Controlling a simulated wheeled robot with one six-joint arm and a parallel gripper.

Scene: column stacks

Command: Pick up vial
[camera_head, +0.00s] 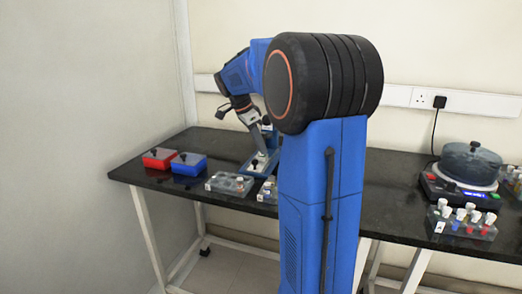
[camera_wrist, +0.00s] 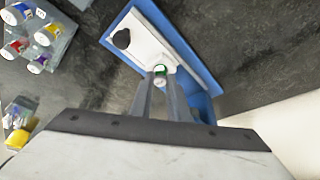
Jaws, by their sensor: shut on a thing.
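In the wrist view, the two fingers of my gripper (camera_wrist: 160,88) are closed around a small vial (camera_wrist: 160,70) with a green band and a pale top. The vial is in front of a white and blue tray (camera_wrist: 190,35), which has a black knob on its left part. I cannot tell whether the vial touches the tray. In the head view, my gripper (camera_head: 261,152) points down over the same blue-edged tray (camera_head: 250,172); the vial is too small to make out there.
Red (camera_head: 160,158) and blue (camera_head: 188,163) boxes stand left on the black table (camera_head: 130,172). A clear rack of vials (camera_head: 229,184) is near the front edge. A round-lidded device (camera_head: 470,165) and another vial rack (camera_head: 461,222) are at the right.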

